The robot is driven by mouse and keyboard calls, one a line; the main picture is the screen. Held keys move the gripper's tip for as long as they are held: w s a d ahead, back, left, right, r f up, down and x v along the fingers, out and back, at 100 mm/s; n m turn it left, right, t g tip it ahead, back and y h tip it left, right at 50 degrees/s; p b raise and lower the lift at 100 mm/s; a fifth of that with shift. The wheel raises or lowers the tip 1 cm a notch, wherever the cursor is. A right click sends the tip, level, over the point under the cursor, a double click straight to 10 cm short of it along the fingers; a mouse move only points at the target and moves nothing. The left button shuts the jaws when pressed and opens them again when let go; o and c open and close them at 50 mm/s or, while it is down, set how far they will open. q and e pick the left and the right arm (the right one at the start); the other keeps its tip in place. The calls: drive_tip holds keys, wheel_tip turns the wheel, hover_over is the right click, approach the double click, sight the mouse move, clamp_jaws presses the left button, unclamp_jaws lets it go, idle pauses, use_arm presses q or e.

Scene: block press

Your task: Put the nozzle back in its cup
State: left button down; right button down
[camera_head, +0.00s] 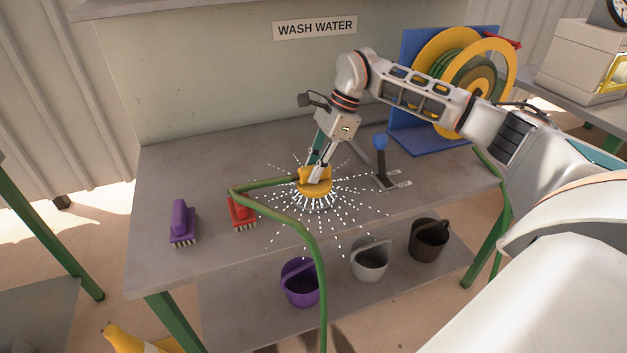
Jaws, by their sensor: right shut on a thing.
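My right gripper (318,168) reaches down over the table and is shut on the yellow nozzle (315,187). White water streaks spread out all around the nozzle, close above the tabletop. A green hose (270,183) runs from the nozzle to the left, then bends down over the table's front edge. My left gripper is not in view.
A blue-handled lever (380,143) stands right of the nozzle by small labels. A red brush (241,212) and a purple brush (182,222) lie left on the table (160,165). A hose reel (460,75) stands back right. Purple (300,286), grey (370,262) and dark (428,241) buckets sit below.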

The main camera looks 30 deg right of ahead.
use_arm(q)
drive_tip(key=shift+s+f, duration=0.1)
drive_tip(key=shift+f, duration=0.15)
use_arm(e)
drive_tip(key=shift+f, duration=1.75)
drive_tip(key=shift+f, duration=0.1)
drive_tip(key=c, duration=1.9)
unclamp_jaws()
drive_tip(key=p+v, duration=0.1)
drive_tip(key=v, duration=1)
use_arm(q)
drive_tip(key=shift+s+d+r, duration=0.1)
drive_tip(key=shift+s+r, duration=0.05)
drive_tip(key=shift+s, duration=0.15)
use_arm(e)
drive_tip(key=shift+d+r, duration=0.2)
drive_tip(key=shift+r, duration=0.4)
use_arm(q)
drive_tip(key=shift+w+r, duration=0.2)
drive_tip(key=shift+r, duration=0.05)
use_arm(e)
drive_tip(key=shift+s+f, duration=0.1)
